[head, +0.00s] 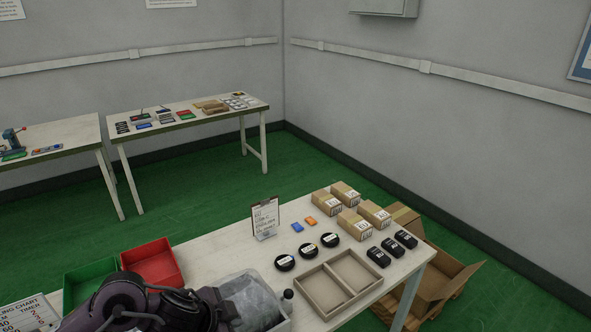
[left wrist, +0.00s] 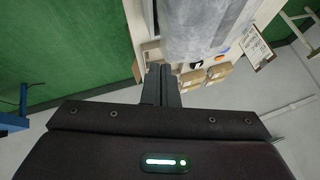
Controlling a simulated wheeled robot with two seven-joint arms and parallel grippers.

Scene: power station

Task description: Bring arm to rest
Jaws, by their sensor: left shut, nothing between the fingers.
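My left arm (head: 115,305) comes in at the bottom left of the head view, over the near part of the white table (head: 215,248). In the left wrist view my left gripper (left wrist: 161,70) has its two dark fingers together, with nothing between them. A grey bag-like bundle (head: 250,297) lies in a pale bin just right of the arm; it also shows beyond the fingertips in the left wrist view (left wrist: 197,30). I cannot tell the gap between them. My right gripper is not in view.
A red bin (head: 153,262) and a green bin (head: 85,280) stand beside the arm. Small boxes (head: 348,222), black round items (head: 307,250), a sign stand (head: 265,218) and a divided tray (head: 340,283) stand further right. An open carton (head: 440,275) is beyond the table.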

